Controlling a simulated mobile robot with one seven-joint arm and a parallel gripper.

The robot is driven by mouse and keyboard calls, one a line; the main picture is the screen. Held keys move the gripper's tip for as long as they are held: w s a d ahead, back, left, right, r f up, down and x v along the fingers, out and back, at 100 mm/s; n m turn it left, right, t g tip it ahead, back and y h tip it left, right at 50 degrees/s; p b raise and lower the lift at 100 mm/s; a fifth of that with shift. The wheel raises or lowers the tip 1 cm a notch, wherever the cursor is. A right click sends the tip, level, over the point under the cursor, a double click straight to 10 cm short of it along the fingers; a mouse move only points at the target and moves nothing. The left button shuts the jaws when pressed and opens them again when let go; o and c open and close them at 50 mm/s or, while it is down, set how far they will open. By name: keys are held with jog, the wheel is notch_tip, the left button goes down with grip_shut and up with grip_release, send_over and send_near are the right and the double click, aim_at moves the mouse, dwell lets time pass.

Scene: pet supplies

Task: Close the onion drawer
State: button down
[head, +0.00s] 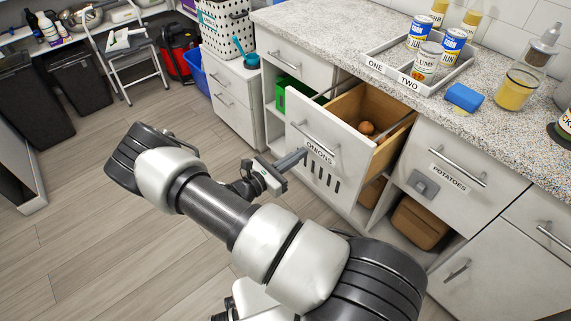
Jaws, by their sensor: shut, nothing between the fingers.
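The onion drawer (313,149) is a white-fronted drawer labelled "ONIONS", pulled well out from the counter. My arm spans the lower middle of the view.
A drawer labelled "POTATOES" (447,172) is shut to the right. Open wooden floor (90,240) lies to the left.

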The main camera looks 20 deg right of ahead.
jog(key=shift+w+d, duration=0.25)
jog(key=shift+d, duration=0.4)
jog(key=b+x, duration=0.2)
jog(key=x, duration=2)
jog(key=shift+d+b, duration=0.2)
jog(key=shift+b, duration=0.1)
jog(key=shift+w+r, duration=0.1)
jog(key=shift+r, duration=0.05)
jog(key=p+v, duration=0.2)
jog(key=v, duration=1.2)
jog(key=shift+a, duration=0.2)
